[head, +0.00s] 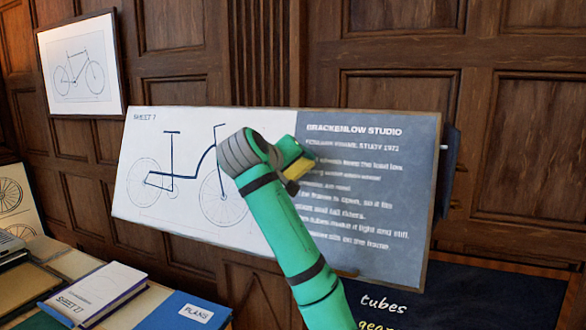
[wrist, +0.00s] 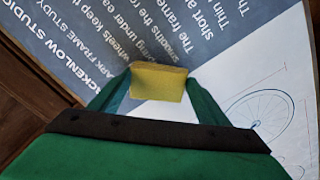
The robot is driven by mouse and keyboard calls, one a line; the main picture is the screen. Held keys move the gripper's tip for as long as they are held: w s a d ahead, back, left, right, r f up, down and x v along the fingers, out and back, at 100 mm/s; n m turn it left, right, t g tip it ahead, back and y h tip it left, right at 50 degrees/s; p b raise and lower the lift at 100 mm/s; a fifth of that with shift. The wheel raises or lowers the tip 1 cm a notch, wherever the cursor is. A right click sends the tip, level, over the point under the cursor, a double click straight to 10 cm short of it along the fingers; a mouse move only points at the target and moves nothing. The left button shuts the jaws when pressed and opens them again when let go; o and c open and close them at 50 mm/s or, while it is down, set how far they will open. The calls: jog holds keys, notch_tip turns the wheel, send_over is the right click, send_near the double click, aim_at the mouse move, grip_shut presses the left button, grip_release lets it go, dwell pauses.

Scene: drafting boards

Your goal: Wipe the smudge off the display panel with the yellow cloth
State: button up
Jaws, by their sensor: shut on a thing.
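The display panel (head: 375,225) is a wide tilted board with a white bicycle drawing on its left and grey-blue lettering on its right. My gripper (head: 300,160) is in front of the panel, near the border between the two halves. It is shut on the yellow cloth (head: 297,170), a small block-like pad that also shows between the fingers in the wrist view (wrist: 158,83). The cloth is close to the panel's face; I cannot tell whether it touches. I can make out no smudge in either view. My arm hides part of the drawing and the starts of several text lines.
A table at the lower left holds a white-covered book (head: 95,292) and a blue plans folder (head: 184,312). A framed bicycle picture (head: 82,65) hangs on the wooden wall behind. A dark lettered board (head: 480,300) is below the panel at right.

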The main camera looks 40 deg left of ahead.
jog(key=shift+w+a+f, duration=0.1)
jog(key=shift+w+f, duration=0.1)
jog(key=shift+w, duration=0.35)
dwell(0.4)
jog(key=shift+w+d, duration=0.3)
jog(key=shift+d, duration=0.85)
jog(key=shift+w+d, duration=0.25)
jog(key=shift+d, duration=0.95)
jog(key=shift+w+d, duration=0.3)
jog(key=shift+d, duration=0.85)
jog(key=shift+s+a, duration=0.3)
jog(key=shift+a, duration=0.9)
jog(key=shift+s+a, duration=0.25)
jog(key=shift+a, duration=0.9)
jog(key=shift+s+a, duration=0.3)
jog(key=shift+a, duration=0.9)
jog(key=v, duration=0.6)
